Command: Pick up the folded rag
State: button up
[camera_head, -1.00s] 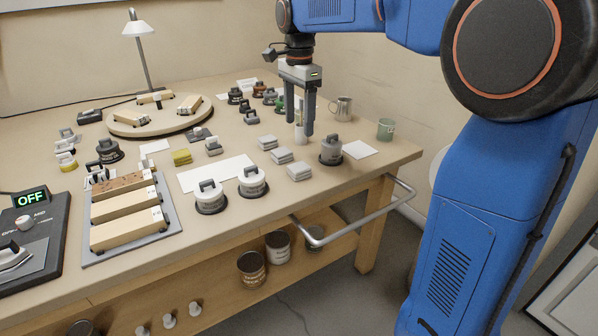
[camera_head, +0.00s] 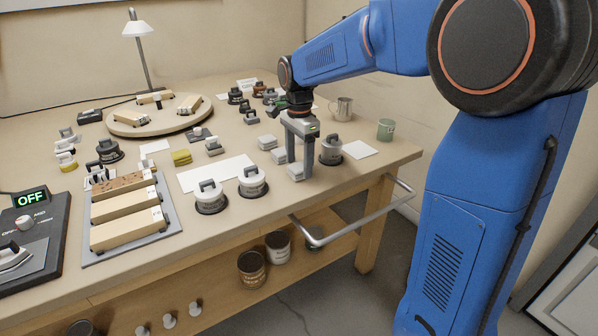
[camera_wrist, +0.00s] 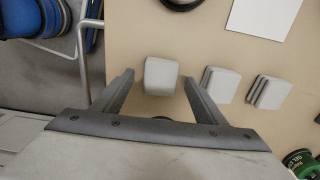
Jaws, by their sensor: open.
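Three grey folded rags lie in a row on the bench: a back one (camera_head: 268,142), a middle one (camera_head: 279,155) and a front one (camera_head: 298,171), partly hidden by my gripper. My gripper (camera_head: 299,167) points down at the front rag, with its fingers apart on either side of it in the picture. In the wrist view the front rag (camera_wrist: 160,75) shows between the open fingertips (camera_wrist: 158,80). The middle rag (camera_wrist: 220,85) and back rag (camera_wrist: 270,91) lie to its right, outside the fingers. Nothing is held. Contact with the rag cannot be told.
A yellow folded cloth (camera_head: 181,157) lies farther left. A metal rail (camera_head: 350,228) runs along the bench front.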

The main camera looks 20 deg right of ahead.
aim_at(299, 166)
jog(key=shift+f, duration=0.9)
jog(key=c, duration=1.1)
jog(key=shift+r, duration=0.1)
notch_tip(299, 166, up, 10)
jog(key=shift+f, duration=0.1)
